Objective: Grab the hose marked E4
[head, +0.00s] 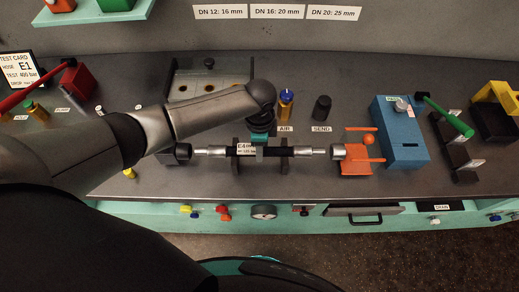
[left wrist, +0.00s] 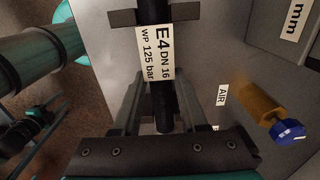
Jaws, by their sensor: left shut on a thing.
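The hose marked E4 (head: 275,151) is a short black hose with silver end fittings. It lies level across a dark two-post rest on the bench. Its white label (left wrist: 156,53) reads E4, DN 16, WP 125 bar in the left wrist view. My left gripper (head: 259,150) comes down from above and is shut on the hose, just right of the label in the head view. In the left wrist view its two fingers (left wrist: 160,105) lie on either side of the black hose. My right gripper is in neither view.
A blue box (head: 401,135) and an orange stand (head: 359,160) are to the right. A test card (head: 24,70) reading E1 is at far left.

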